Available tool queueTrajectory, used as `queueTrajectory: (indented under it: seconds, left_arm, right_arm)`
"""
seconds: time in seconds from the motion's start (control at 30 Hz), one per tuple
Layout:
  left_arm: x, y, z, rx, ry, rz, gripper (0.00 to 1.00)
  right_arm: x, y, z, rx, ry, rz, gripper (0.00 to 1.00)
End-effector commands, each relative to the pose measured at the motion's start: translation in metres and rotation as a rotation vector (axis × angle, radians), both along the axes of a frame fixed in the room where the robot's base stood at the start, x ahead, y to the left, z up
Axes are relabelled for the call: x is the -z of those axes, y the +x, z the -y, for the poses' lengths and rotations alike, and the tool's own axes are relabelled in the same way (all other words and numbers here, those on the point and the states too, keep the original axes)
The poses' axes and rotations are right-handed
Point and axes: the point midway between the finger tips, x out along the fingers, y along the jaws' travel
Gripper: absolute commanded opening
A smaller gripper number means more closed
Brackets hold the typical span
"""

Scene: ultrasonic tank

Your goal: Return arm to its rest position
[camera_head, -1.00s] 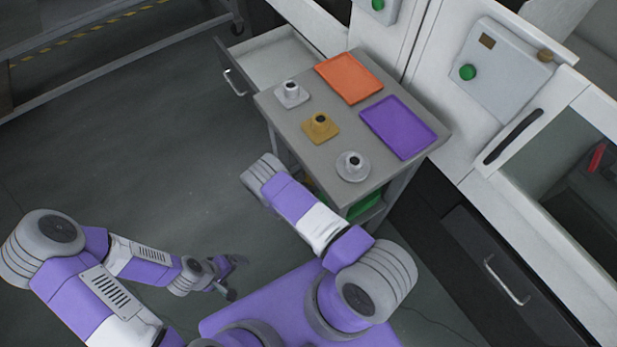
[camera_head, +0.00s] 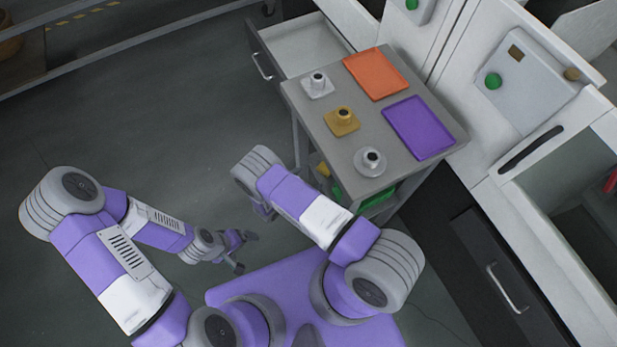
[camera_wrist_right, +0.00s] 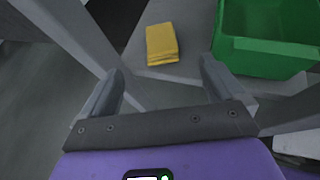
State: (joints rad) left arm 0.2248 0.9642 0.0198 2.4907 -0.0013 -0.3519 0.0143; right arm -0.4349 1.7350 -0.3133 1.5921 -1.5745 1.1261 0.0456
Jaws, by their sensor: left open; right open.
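My left gripper (camera_head: 243,252) is open and empty in the head view, over the floor to the left of my base. My right arm folds in front of my base, and its elbow stands near the cart's front left. My right gripper is hidden behind that arm in the head view. In the right wrist view my right gripper (camera_wrist_right: 160,88) is open, with nothing between its fingers. Beyond the fingers are a yellow cloth-like stack (camera_wrist_right: 162,43) and a green bin (camera_wrist_right: 265,40) on a grey shelf.
A grey cart (camera_head: 335,140) holds an orange tray (camera_head: 376,73), a purple tray (camera_head: 418,127), and white, yellow and round grey fixtures. An open drawer (camera_head: 300,48) stands behind it. White cabinets with a green button (camera_head: 493,81) are at the right. Floor at left is clear.

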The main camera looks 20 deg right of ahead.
Motion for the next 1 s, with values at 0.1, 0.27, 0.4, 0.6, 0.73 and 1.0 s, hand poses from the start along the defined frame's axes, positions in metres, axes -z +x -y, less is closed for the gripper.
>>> queueTrajectory:
  seconds: [0.1,0.27,0.4,0.6,0.73,1.0]
  left_arm:
    - [0.000,0.000,0.000,0.000,0.000,0.000,0.91]
    - [0.000,0.000,0.000,0.000,0.000,0.000,0.91]
    - [-0.003,0.000,0.000,0.000,0.000,0.000,0.91]
    - [-0.041,0.000,0.000,0.000,0.000,0.000,0.91]
    - [-0.081,0.000,0.000,0.000,0.000,0.000,0.91]
    - [-0.156,0.000,0.000,0.000,0.000,0.000,0.91]
  right_arm:
    - [0.000,0.000,0.000,0.000,0.000,0.000,0.95]
    - [0.000,0.000,0.000,0.000,0.000,0.000,0.95]
    - [-0.002,-0.003,0.002,0.020,0.010,-0.007,0.95]
    - [-0.027,-0.066,0.016,0.365,0.205,-0.120,0.95]
    - [-0.062,-0.135,-0.003,0.736,0.458,-0.206,0.95]
    - [-0.176,-0.198,-0.085,1.469,0.968,-0.119,0.95]
